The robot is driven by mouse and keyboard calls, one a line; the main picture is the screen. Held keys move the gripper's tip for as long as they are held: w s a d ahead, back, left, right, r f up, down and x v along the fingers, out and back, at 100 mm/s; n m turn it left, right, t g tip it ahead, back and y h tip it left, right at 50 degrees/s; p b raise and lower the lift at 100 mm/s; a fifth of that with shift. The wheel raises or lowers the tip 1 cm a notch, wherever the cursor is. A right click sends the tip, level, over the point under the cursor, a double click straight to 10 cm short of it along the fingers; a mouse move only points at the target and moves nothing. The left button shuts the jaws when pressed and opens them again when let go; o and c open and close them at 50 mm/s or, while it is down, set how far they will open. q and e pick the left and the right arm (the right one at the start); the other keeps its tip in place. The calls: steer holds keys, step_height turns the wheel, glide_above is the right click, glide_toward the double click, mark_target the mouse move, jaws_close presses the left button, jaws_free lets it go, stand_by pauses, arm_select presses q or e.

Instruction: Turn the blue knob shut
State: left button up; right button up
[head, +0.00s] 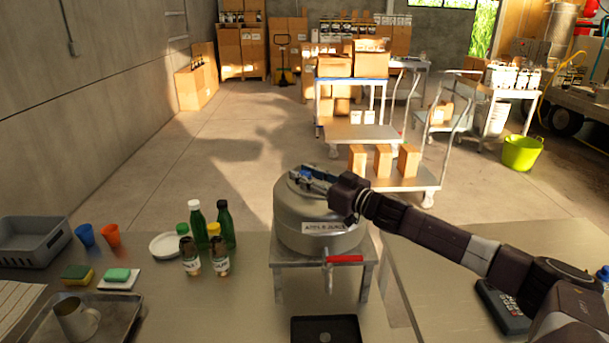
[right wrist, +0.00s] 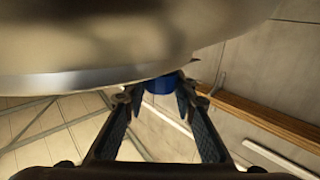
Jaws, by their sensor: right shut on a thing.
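The blue knob (head: 300,174) is on top of the steel tank labelled as apple juice (head: 290,222), which stands on a small metal stand. It is mostly hidden by my right gripper (head: 309,178), which reaches over the lid from the right. In the right wrist view the blue knob (right wrist: 160,84) sits between the two fingertips of my right gripper (right wrist: 158,92), which is shut on it. The tank's underside or rim fills the upper left there. The knob's exact turn angle cannot be told. My left gripper is not in view.
A red-handled tap (head: 343,259) sticks out of the tank's front above a dark drip tray (head: 325,329). Several bottles (head: 207,236) stand left of the tank, near cups, sponges and a grey bin (head: 34,246). A card terminal (head: 502,305) lies on the right table.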

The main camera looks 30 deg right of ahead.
steer(key=shift+a+f+m+h+b, duration=0.1)
steer(key=shift+m+h+b, duration=0.45)
steer(key=shift+h, duration=0.2)
steer(key=shift+a+f+m+h+b, duration=0.1)
steer(key=shift+m+h+b, duration=0.4)
steer(key=shift+h, duration=0.25)
steer(key=m+h+b, duration=0.2)
steer(key=m+h, duration=0.1)
steer(key=h, duration=0.1)
steer(key=shift+r, duration=0.1)
steer(key=m+g+h+b, duration=0.1)
steer(key=m+h+b, duration=0.1)
steer(key=h+b, duration=0.1)
steer(key=shift+m+h, duration=0.35)
steer(key=shift+h, duration=0.55)
steer(key=m+g+h+b, duration=0.6)
steer(key=g+h+b, duration=0.1)
steer(key=b, duration=0.2)
steer(key=shift+w, duration=0.1)
steer(key=shift+d+r+m+g+h+b, duration=0.1)
steer(key=shift+m+g+h+b, duration=0.65)
steer(key=shift+m+g, duration=0.4)
steer(key=shift+d+r+m+g+h+b, duration=0.1)
steer(key=shift+m+g+h+b, duration=0.6)
steer(key=shift+g, duration=0.65)
steer(key=shift+m+g, duration=0.25)
steer(key=shift+g, duration=0.05)
steer(key=o, duration=1.2)
steer(key=shift+c, duration=0.2)
